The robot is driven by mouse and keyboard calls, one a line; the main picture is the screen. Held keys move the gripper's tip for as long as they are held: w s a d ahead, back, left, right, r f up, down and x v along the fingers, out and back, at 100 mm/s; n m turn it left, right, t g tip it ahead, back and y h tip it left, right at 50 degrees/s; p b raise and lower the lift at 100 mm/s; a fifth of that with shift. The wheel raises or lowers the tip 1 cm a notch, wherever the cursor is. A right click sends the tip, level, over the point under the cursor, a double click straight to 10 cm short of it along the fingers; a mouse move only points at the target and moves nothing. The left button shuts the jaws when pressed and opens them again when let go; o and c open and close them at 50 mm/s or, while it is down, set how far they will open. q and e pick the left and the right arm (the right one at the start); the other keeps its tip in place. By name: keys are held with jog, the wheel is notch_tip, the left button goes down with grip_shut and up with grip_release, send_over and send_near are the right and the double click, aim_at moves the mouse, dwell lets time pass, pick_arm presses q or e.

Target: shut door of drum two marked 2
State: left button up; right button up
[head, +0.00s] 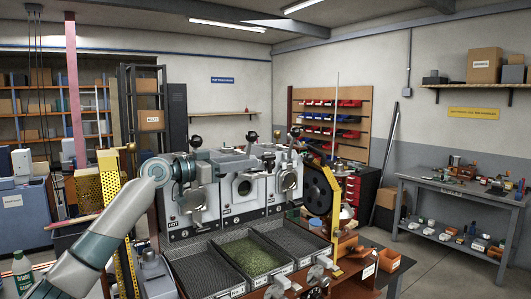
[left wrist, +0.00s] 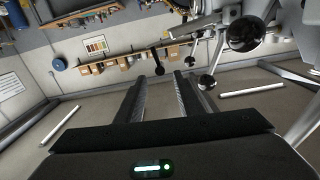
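The roaster (head: 243,160) has several drum units side by side. On the middle unit, drum two (head: 243,188), a round dark opening shows, so its door is not over it. A silver part with a black knob (head: 268,158) stands to the right of that opening; I cannot tell for sure if it is the door. My left arm reaches in front of the left unit, and my left gripper (head: 220,165) is near the middle unit's upper left. My right gripper is not in view.
Cooling trays (head: 250,255) stand below the drums, the middle one holding green beans. A black wheel (head: 318,190) is at the roaster's right. Black balls on metal stems (left wrist: 245,33) crowd the upper right of the left wrist view. A workbench (head: 455,185) stands far right.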

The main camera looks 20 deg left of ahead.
aim_at(263, 158)
pick_arm(q)
jog(key=p+x, duration=0.2)
jog(key=x, duration=0.5)
jog(key=shift+r+p, duration=0.15)
jog(key=shift+p, duration=0.2)
jog(key=shift+w+d, duration=0.35)
jog(key=shift+w, duration=0.1)
grip_shut()
